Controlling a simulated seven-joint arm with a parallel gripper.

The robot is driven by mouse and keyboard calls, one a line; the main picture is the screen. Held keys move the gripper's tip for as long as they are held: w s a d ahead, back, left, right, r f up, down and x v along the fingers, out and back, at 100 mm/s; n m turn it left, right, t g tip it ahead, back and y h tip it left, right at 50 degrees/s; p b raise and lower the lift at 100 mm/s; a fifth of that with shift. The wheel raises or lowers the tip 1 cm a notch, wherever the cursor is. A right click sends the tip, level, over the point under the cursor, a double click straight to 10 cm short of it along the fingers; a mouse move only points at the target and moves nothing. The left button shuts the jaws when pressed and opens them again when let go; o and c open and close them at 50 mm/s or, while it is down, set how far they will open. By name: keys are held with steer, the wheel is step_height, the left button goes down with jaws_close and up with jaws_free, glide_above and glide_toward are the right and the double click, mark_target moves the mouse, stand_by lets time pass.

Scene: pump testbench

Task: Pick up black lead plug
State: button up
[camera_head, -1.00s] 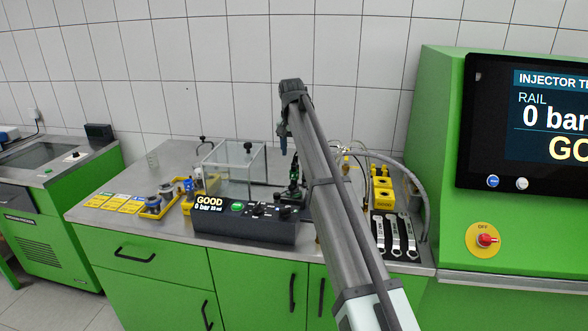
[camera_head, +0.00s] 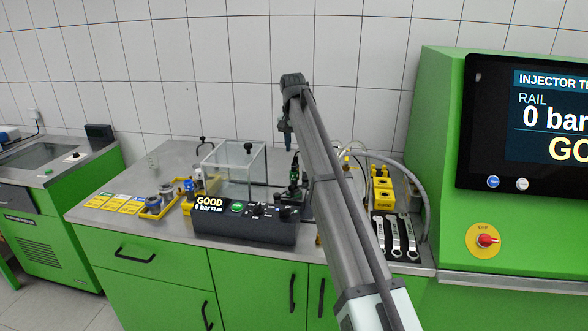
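My arm reaches from the bottom right up over the bench, and its wrist bends down at the top. My gripper (camera_head: 285,146) hangs above the bench, just right of the clear box and above the dark upright fixture (camera_head: 294,176). It is small and dark, and its fingers are too small to tell open from shut. I cannot pick out the black lead plug for certain. Thin leads (camera_head: 347,150) show behind my arm near the yellow blocks, partly hidden by it.
A clear box (camera_head: 232,170) stands behind the black control box (camera_head: 245,228). Yellow blocks (camera_head: 382,190), wrenches on a black mat (camera_head: 396,235) and a grey hose (camera_head: 421,195) lie to the right. A yellow tray (camera_head: 153,209) sits left. The green cabinet with a screen bounds the right side.

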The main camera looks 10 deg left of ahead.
steer(key=w+d+r+m, duration=0.1)
steer(key=w+d+r, duration=0.1)
steer(key=d, duration=0.3)
steer(key=w+d+r, duration=0.2)
steer(key=d, duration=0.4)
steer(key=n+g+y, duration=0.2)
steer(key=n+y, duration=0.2)
steer(key=n, duration=1.5)
glide_above(294, 163)
steer(key=d, duration=0.3)
steer(key=f, duration=0.5)
steer(key=shift+w+f, duration=0.2)
steer(key=shift+a+x, duration=0.2)
steer(key=shift+x, duration=1.1)
steer(key=shift+a+x, duration=0.15)
steer(key=shift+x, duration=1.15)
steer(key=shift+s+r, duration=0.15)
steer(key=shift+c, duration=0.3)
jaws_close()
